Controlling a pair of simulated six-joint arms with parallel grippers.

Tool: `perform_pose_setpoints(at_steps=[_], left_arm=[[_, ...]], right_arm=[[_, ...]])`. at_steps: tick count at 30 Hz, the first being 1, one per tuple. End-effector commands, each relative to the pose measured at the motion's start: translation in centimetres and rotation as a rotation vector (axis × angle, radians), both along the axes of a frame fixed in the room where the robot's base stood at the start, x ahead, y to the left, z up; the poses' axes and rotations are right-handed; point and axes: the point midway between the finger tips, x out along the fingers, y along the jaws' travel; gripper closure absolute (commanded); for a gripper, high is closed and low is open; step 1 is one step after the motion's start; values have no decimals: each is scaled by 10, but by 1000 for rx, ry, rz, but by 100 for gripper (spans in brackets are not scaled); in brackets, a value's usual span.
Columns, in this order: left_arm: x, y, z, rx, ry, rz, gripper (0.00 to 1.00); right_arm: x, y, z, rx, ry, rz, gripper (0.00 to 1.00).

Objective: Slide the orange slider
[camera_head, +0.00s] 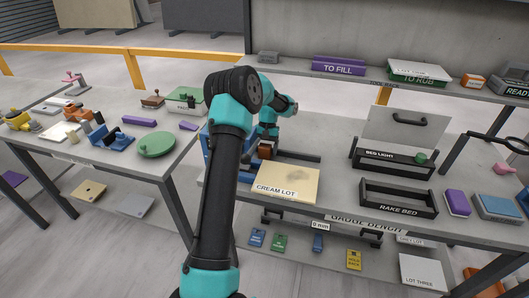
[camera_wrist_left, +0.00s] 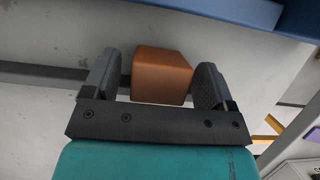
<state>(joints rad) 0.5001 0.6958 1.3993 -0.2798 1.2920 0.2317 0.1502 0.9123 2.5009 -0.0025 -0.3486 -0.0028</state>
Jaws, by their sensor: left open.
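The orange slider (camera_wrist_left: 161,74) is a plain block that sits between the two open fingers of my left gripper (camera_wrist_left: 155,80) in the left wrist view. A thin gap shows at the right finger; at the left finger the gap is narrow and contact is unclear. In the head view, the slider (camera_head: 264,149) is a small brownish-orange patch beside a blue part, largely hidden by my left arm. A dark bar (camera_head: 298,157) runs to the right of it, and a dark rail (camera_wrist_left: 45,75) shows behind the block in the wrist view. My right gripper is not seen.
A board labelled CREAM LOT (camera_head: 285,184) lies just in front of the slider. A shelf (camera_head: 350,78) with boxes runs behind. The left table (camera_head: 100,155) holds several small fixtures.

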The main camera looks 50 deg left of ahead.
Motion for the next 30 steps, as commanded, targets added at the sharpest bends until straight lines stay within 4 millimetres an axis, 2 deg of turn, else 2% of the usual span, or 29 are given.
perform_pose_setpoints(at_steps=[6,14,30], left_arm=[[-5,-3,-14,-1,0,0,21],[-5,-3,-14,-1,0,0,21],[-5,-3,-14,-1,0,0,73]], right_arm=[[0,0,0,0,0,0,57],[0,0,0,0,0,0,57],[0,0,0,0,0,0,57]])
